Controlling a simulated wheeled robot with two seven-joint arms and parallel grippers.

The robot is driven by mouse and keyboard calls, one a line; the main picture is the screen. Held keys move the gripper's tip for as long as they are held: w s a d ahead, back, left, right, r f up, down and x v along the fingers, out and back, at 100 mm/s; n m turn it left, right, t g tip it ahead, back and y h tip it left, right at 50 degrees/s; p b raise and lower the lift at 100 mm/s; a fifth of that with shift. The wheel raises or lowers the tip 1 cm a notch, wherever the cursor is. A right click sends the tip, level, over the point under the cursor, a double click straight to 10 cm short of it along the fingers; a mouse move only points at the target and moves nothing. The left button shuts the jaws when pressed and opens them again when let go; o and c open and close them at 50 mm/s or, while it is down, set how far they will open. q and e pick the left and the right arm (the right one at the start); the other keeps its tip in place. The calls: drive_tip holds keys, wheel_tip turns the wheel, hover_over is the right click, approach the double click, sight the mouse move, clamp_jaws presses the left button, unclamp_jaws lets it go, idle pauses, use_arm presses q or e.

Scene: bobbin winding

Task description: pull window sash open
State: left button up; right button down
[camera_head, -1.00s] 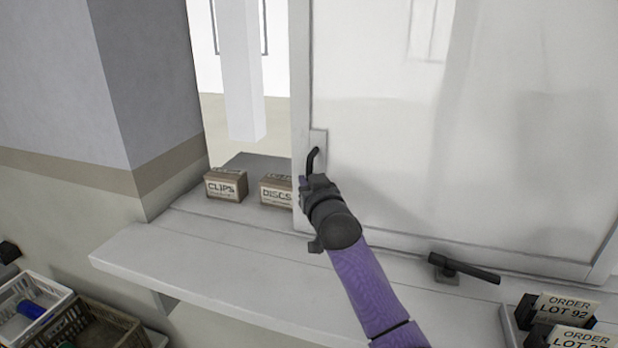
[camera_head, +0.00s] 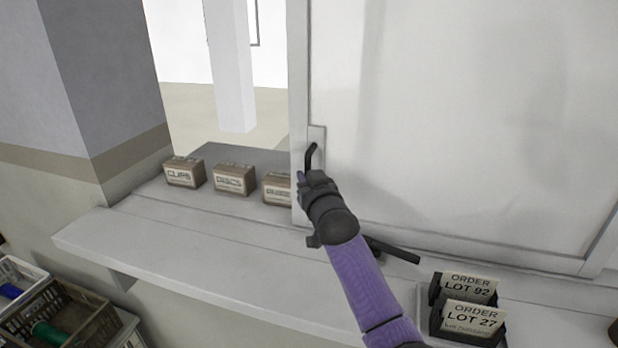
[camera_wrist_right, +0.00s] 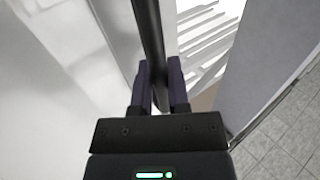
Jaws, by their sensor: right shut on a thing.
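The window sash (camera_head: 450,130) is a large pale framed pane that covers the right part of the opening. A dark bar handle (camera_head: 311,154) stands on a plate at its left stile. My right gripper (camera_head: 308,178) is at this handle, below its bent top. In the right wrist view the dark handle bar (camera_wrist_right: 150,35) runs down between the two fingers of my right gripper (camera_wrist_right: 159,80), which are shut on it. My left gripper is not in view.
Three small boxes, one marked clips (camera_head: 184,172), one marked discs (camera_head: 234,180) and a third (camera_head: 276,189), stand in the opening. A dark lever (camera_head: 395,250) lies behind my forearm. Order cards (camera_head: 468,305) stand on the sill (camera_head: 200,250). Crates (camera_head: 70,310) are at lower left.

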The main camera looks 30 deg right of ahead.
drive_tip(key=c, duration=0.6)
unclamp_jaws()
drive_tip(key=shift+c, duration=0.2)
drive_tip(key=b+v, duration=0.1)
drive_tip(key=v, duration=0.9)
